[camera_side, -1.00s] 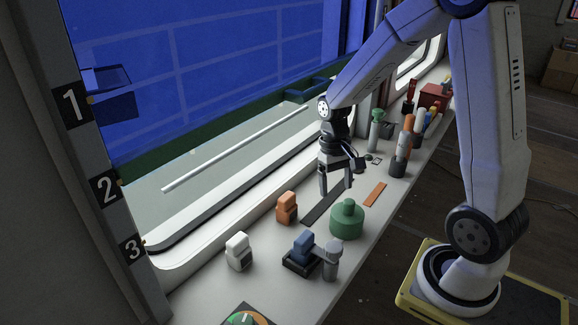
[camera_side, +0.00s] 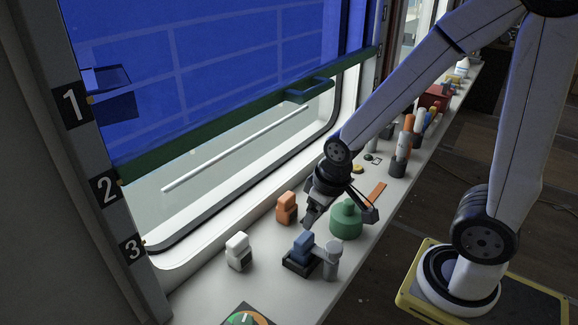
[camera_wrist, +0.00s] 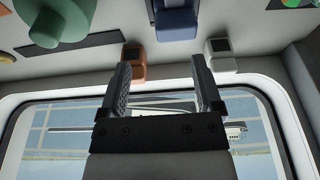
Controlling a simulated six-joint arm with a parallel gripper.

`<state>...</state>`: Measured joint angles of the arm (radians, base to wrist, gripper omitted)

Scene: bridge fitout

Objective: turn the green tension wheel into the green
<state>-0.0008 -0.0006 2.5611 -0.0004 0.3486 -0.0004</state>
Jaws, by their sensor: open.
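The green wheel (camera_side: 347,219), a round drum with a smaller knob on top, stands on the sill right of my gripper (camera_side: 310,218). It also shows at the upper left of the wrist view (camera_wrist: 62,22). A round dial (camera_side: 246,317) with green and orange sectors and a pale pointer is cut off by the bottom edge of the side view. My gripper is open and empty, tilted low over the sill between the orange block and the green wheel. In the wrist view its two fingers (camera_wrist: 155,85) stand apart, with nothing between them gripped.
An orange block (camera_side: 286,207), a white block (camera_side: 239,251) and a blue block on a dark base (camera_side: 303,247) stand close by. A grey post (camera_side: 331,259) is beside the blue one. The window with a blue blind (camera_side: 210,70) borders the sill.

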